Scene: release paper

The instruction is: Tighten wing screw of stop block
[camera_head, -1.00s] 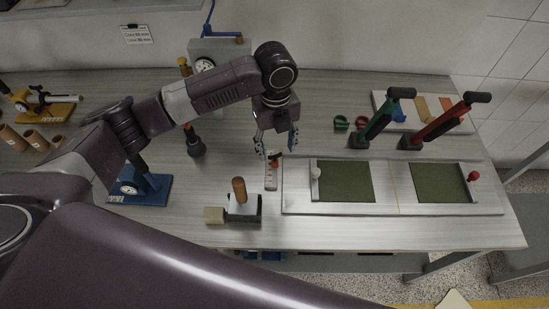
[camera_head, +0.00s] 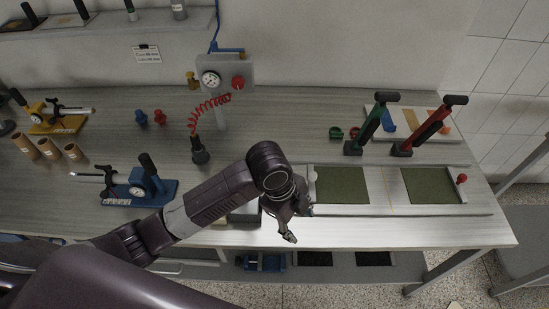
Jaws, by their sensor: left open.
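My left gripper (camera_head: 300,222) is open, over the front part of the table, just left of the left green pad (camera_head: 342,186). Its fingers point down and to the right, and I see nothing between them. A small white knob (camera_head: 312,176) stands at the left edge of that pad, just above the gripper. A red knob (camera_head: 462,179) stands at the right edge of the right green pad (camera_head: 428,186). I cannot tell which part is the stop block, and no wing screw shows clearly. My left arm and gripper hide the area left of the pads. My right gripper is not in view.
Green-handled (camera_head: 371,124) and red-handled (camera_head: 428,125) tools stand behind the pads. A blue gauge stand (camera_head: 140,188) and brown cylinders (camera_head: 48,149) are at left. A gauge panel (camera_head: 222,80) stands at the back. The table's front right is clear.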

